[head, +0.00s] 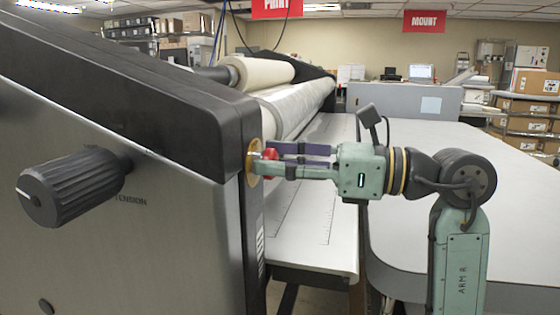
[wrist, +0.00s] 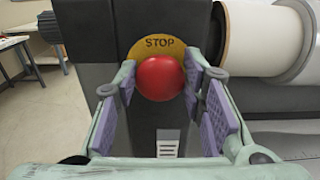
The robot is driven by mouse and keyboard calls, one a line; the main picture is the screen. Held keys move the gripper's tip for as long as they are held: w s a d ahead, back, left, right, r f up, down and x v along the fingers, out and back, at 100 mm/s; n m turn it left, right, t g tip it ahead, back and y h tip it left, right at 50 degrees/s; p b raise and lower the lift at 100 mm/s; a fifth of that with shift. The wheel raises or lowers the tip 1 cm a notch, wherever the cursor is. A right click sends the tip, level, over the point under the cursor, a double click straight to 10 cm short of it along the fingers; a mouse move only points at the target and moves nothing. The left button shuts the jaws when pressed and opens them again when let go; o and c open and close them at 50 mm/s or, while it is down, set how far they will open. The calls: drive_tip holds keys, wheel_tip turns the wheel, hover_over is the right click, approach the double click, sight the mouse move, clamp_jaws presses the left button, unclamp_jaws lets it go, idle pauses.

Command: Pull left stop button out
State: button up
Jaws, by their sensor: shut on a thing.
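The stop button (wrist: 160,77) is a red round knob on a yellow plate (wrist: 158,46) marked STOP, fixed to the dark end post of the laminator. In the head view the red button (head: 271,154) shows between my fingertips, just off the edge of the yellow plate (head: 253,161). My gripper (head: 270,162) reaches in from the right, level with the button. Its fingers (wrist: 160,88) lie on both sides of the red knob and are shut on it. The fingers partly cover the knob's sides. I cannot tell from these views whether the button is pressed in or out.
The laminator's grey side panel (head: 150,240) with a black tension knob (head: 75,186) stands at left. White rollers (head: 290,108) run behind my gripper. A flat light table (head: 460,180) lies at right. Boxes (head: 530,83) are stacked at the back right.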

clamp_jaws()
drive_tip(key=shift+s+d+f+b, duration=0.1)
drive_tip(key=shift+s+d+b, duration=0.05)
drive_tip(key=shift+d+b, duration=0.4)
drive_tip(key=o, duration=1)
unclamp_jaws()
drive_tip(key=shift+d, duration=0.15)
drive_tip(key=v, duration=1.2)
